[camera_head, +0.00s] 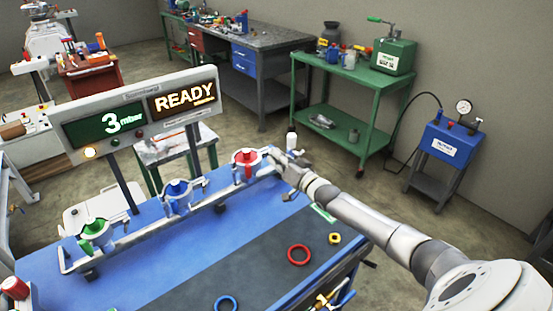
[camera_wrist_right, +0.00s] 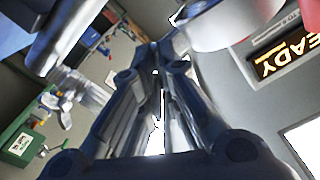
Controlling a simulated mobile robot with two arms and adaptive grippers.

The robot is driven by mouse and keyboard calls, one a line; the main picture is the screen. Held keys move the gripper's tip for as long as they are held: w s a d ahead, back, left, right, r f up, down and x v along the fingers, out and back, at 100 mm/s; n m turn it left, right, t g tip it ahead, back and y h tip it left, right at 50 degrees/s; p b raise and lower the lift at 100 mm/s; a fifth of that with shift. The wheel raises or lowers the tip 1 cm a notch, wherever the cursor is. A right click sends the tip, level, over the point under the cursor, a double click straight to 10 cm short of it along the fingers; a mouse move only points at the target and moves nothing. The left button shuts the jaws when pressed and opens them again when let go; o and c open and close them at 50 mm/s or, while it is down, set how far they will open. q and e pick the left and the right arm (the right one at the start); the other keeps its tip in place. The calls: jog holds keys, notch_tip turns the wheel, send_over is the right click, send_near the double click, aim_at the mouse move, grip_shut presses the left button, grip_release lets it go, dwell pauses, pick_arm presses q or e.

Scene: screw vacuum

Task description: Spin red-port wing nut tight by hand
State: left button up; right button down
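The red port (camera_head: 246,157) is at the right end of the long rail on the blue bench, with a pale metal clamp around it. My right gripper (camera_head: 281,163) is right beside this clamp, on its right side. The red-port wing nut cannot be made out separately; the gripper covers that side. In the right wrist view, the dark fingers (camera_wrist_right: 158,62) run close together with a narrow bright gap. A pale cylinder with red is just beyond them at the upper right. Whether anything is between the tips is hidden. My left gripper is not in view.
The blue port (camera_head: 177,189) and green port (camera_head: 94,232) stand along the rail. The display (camera_head: 140,113) reads 3 mbar and READY. A red ring (camera_head: 298,255), blue ring (camera_head: 226,304) and yellow nut (camera_head: 335,238) lie on the bench's dark mat. A green cart (camera_head: 345,123) stands behind.

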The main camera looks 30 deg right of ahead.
jog(key=c, duration=1.6)
grip_release()
jog(key=shift+d, duration=0.1)
jog(key=shift+c, duration=0.2)
jog(key=shift+s+f, duration=0.1)
jog(key=shift+s, duration=0.05)
jog(key=s, duration=1.1)
jog(key=shift+s+d, duration=0.4)
jog(key=shift+d, duration=0.05)
